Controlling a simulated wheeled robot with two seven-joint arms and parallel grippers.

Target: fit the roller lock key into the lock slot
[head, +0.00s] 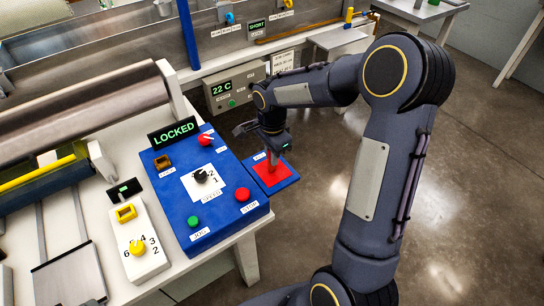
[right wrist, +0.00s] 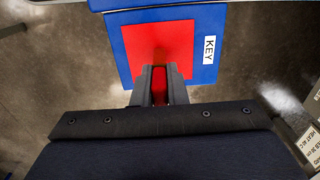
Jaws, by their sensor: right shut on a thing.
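My right gripper (head: 270,153) is over the blue stand with a red pad (head: 285,182), beside the control panel. In the right wrist view its fingers (right wrist: 160,72) are shut on a narrow red piece, the roller lock key (right wrist: 159,88). The fingers hide most of the key. I cannot tell whether it touches the pad. My left gripper is out of view.
A LOCKED display (head: 173,133) stands behind the panel. The panel has a red switch (head: 205,140), a black dial (head: 201,176), a green button (head: 193,221) and a red button (head: 242,194). A white box with a yellow knob (head: 137,247) stands left. Open floor lies right.

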